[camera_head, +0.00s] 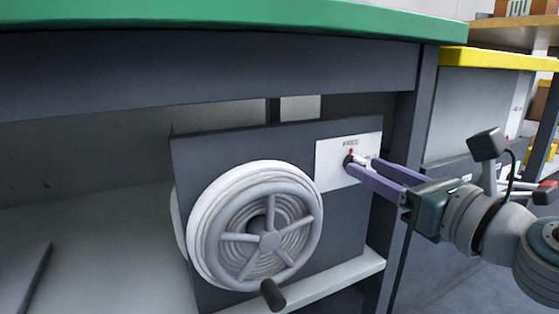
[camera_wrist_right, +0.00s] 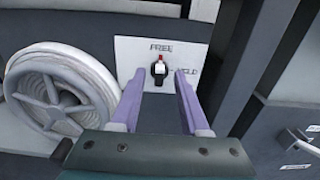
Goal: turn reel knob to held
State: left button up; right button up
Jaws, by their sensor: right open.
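The red mark points up towards the word FREE; a word at the right, partly hidden by a finger, ends in "LD". My right gripper (camera_wrist_right: 160,74) is open, its purple fingers on either side of the knob in the wrist view. Contact cannot be told. The knob (camera_head: 349,159) is partly hidden in the head view. My left gripper is out of view.
A white spoked reel (camera_head: 270,241) with coiled hose and a dark crank handle (camera_head: 272,294) is left of the plate. A green worktop (camera_head: 250,22) is above, with a dark table leg (camera_head: 408,160) close right of the panel. A yellow-edged bench (camera_head: 500,58) stands farther right.

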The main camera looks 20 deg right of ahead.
jog(key=shift+w, duration=0.4)
jog(key=shift+c, duration=0.2)
grip_shut()
